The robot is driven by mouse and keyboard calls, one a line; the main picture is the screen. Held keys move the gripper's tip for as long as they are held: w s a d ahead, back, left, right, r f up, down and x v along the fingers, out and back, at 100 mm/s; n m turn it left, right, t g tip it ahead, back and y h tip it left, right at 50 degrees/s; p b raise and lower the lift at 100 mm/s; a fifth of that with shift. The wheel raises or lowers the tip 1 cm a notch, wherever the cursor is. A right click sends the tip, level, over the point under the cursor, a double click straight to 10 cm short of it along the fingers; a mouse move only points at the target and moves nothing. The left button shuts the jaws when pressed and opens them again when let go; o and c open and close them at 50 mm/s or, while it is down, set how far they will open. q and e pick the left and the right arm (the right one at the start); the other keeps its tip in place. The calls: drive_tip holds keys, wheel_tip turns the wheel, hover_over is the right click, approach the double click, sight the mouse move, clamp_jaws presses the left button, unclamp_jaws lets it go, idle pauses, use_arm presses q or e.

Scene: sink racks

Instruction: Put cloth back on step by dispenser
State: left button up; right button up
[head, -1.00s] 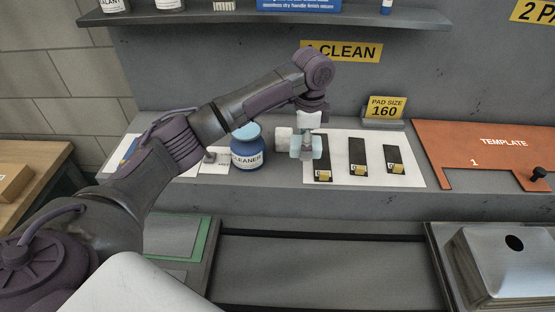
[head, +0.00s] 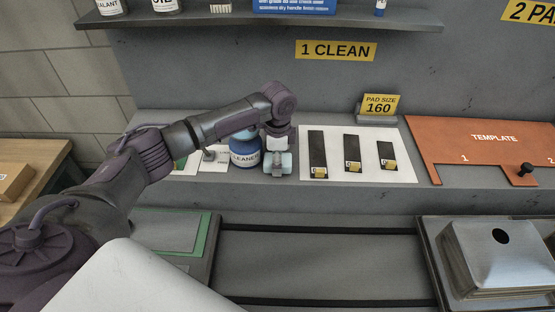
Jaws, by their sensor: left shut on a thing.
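The cloth (head: 287,162) is a small pale blue piece showing on both sides of my left gripper's fingers. My left gripper (head: 278,172) is shut on it, pointing down over the grey step (head: 225,184). I cannot tell whether the cloth touches the step. The dispenser, a blue bottle labelled CLEANER (head: 243,155), stands on the step just left of the gripper, partly hidden by my left arm. My right gripper is not in view.
A white sheet with several dark strips (head: 335,176) lies right of the gripper. Farther right are the PAD SIZE 160 sign (head: 379,106) and an orange template (head: 480,135). A shelf (head: 260,20) runs above. A metal block (head: 500,262) sits at lower right.

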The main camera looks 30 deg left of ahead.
use_arm(q)
drive_tip(key=shift+f, duration=0.15)
drive_tip(key=o, duration=1.1)
wheel_tip(320, 180, up, 11)
drive_tip(key=shift+r+b, duration=0.1)
drive_tip(key=shift+b, duration=1.1)
drive_tip(key=shift+r, duration=0.6)
